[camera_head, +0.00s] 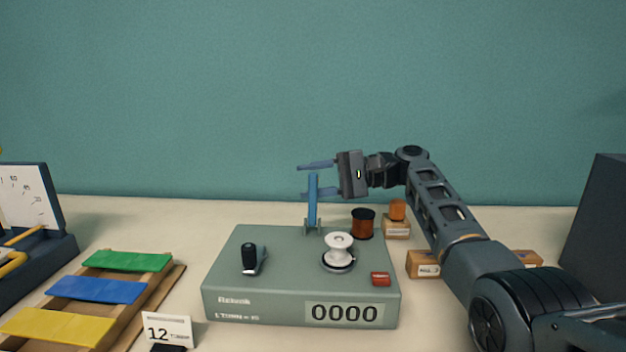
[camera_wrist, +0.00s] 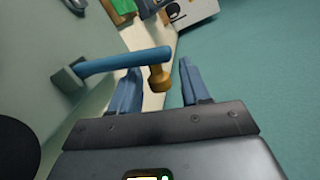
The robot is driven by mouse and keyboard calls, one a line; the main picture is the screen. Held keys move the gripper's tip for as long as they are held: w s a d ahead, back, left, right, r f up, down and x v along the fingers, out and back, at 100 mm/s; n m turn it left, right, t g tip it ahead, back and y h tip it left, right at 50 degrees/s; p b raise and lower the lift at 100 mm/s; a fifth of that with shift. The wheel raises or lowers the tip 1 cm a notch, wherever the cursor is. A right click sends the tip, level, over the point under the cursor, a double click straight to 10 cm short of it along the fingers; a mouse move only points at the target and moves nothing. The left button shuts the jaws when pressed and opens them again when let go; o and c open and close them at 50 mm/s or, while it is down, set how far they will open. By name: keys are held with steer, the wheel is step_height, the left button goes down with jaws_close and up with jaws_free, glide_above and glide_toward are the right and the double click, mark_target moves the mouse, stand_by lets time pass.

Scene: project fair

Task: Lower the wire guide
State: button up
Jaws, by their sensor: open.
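The wire guide (camera_head: 312,205) is a blue arm standing upright from a hinge at the back of the grey-green winding machine (camera_head: 225,270). In the wrist view the wire guide (camera_wrist: 115,60) reaches across past the left fingertip, and its brass end (camera_wrist: 158,78) lies between the fingers. My gripper (camera_head: 304,180) is open at the top of the guide, with one finger above the tip and the other lower down. My gripper (camera_wrist: 157,85) also shows open in the wrist view. I cannot tell whether a finger touches the guide.
The machine carries a black-handled crank (camera_head: 250,258), a white spool (camera_head: 338,245), a red button (camera_head: 381,279) and a counter (camera_head: 344,313) reading 0000. A copper wire reel (camera_head: 363,223) and small boxes (camera_head: 423,264) stand behind and right. A xylophone-like board (camera_head: 97,290) lies left.

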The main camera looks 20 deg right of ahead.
steer(key=shift+c, duration=0.3)
jaws_close()
stand_by(0.3)
